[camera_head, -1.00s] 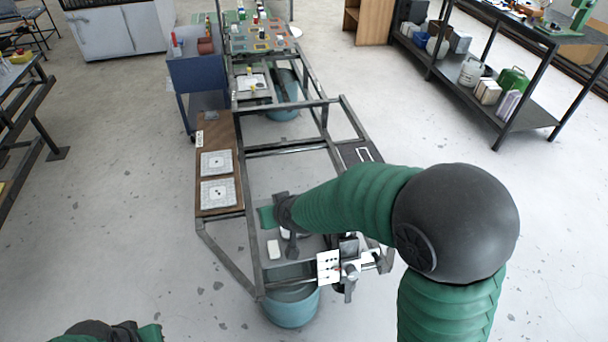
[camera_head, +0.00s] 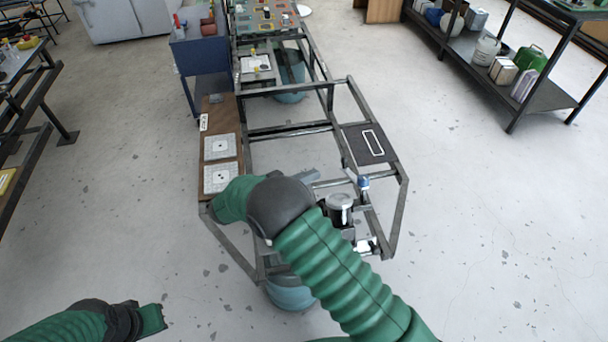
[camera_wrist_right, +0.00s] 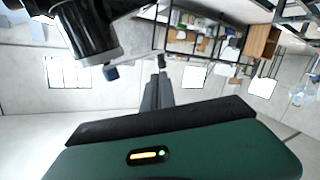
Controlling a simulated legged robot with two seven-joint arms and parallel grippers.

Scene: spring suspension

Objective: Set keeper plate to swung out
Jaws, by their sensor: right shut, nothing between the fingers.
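The spring suspension unit, a dark cylinder with a silver top (camera_head: 340,202), sits at the near right of the metal frame, with a blue-capped post (camera_head: 363,183) beside it. In the right wrist view the dark cylinder (camera_wrist_right: 92,32) is large at upper left, with the blue cap (camera_wrist_right: 111,73) below it. I cannot pick out the keeper plate or its position; my right arm covers part of this area. My right gripper (camera_head: 312,177) is shut and empty, left of the unit and apart from it; its fingers show in the wrist view (camera_wrist_right: 158,80). My left gripper (camera_head: 152,318) is at lower left, its fingers unclear.
The open metal frame (camera_head: 290,130) has a brown board (camera_head: 209,165) with two pale square pads on its left and a dark panel (camera_head: 384,153) on its right. A blue cart (camera_head: 200,55) stands behind. A teal bucket (camera_head: 290,293) is under the near end.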

